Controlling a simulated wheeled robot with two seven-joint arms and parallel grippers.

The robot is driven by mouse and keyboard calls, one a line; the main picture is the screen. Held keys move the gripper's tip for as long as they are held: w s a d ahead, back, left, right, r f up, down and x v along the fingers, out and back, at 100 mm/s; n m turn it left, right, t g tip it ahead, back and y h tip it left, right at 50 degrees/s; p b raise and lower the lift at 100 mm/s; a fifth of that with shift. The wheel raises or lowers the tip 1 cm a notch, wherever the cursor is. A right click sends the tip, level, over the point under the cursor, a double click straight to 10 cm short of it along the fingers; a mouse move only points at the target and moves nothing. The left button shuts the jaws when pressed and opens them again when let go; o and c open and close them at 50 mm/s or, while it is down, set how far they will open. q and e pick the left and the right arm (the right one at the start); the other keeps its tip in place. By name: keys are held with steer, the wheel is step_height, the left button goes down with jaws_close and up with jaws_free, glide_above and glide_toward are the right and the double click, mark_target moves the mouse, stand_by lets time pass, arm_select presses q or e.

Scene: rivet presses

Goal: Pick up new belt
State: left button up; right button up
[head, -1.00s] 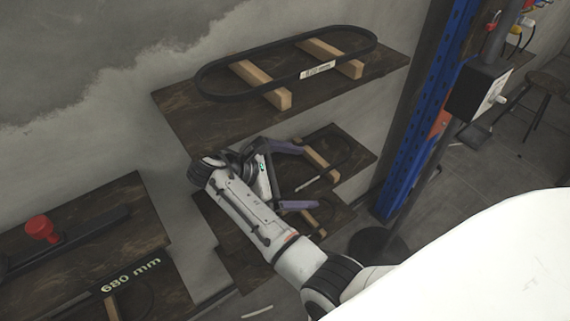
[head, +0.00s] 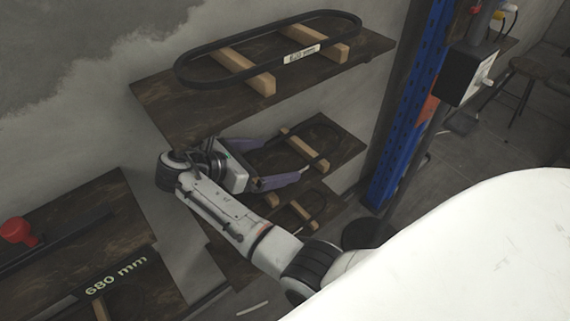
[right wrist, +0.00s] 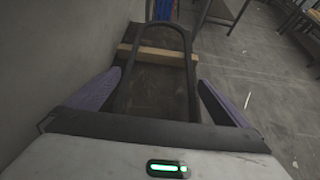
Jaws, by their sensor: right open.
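Black belts lie on wall shelves, and I cannot tell which is the new one. A large belt (head: 208,46) rests on two wooden blocks on the top shelf. A smaller belt (head: 336,146) lies on the middle shelf, and another (head: 322,205) on the lower shelf. My right gripper (head: 288,157) is open at the near end of the middle shelf, its purple fingers spread. In the right wrist view, a belt loop (right wrist: 160,24) lies over a wooden block ahead, between the lines of the open fingers (right wrist: 160,78). The fingers hold nothing. My left gripper is out of view.
The top shelf (head: 160,98) overhangs the middle shelf (head: 348,152). A blue post (head: 412,95) stands to the right. At left is a board marked 680 mm (head: 115,277) and a red knob (head: 17,230). Grey wall lies behind the shelves.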

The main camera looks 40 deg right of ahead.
steer(key=shift+d+f, duration=0.2)
steer(key=shift+d, duration=0.05)
steer(key=shift+r, duration=0.1)
steer(key=c, duration=0.8)
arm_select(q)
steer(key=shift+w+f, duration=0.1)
arm_select(e)
steer(key=shift+c, duration=0.2)
steer(key=shift+r, duration=0.1)
steer(key=shift+r, duration=0.55)
steer(key=shift+s+d+r+p, duration=0.1)
steer(key=shift+d+r+p, duration=0.15)
steer(key=shift+r, duration=0.35)
steer(key=shift+s+d+r+p, duration=0.1)
steer(key=shift+d+r+p, duration=0.1)
steer(key=shift+r, duration=0.35)
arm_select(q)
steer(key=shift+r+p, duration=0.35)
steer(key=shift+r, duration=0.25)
arm_select(e)
steer(key=s+d, duration=0.3)
steer(key=d, duration=0.4)
steer(key=s+d, duration=0.4)
steer(key=d, duration=0.4)
steer(key=shift+s+d, duration=0.15)
steer(key=shift+d, duration=0.05)
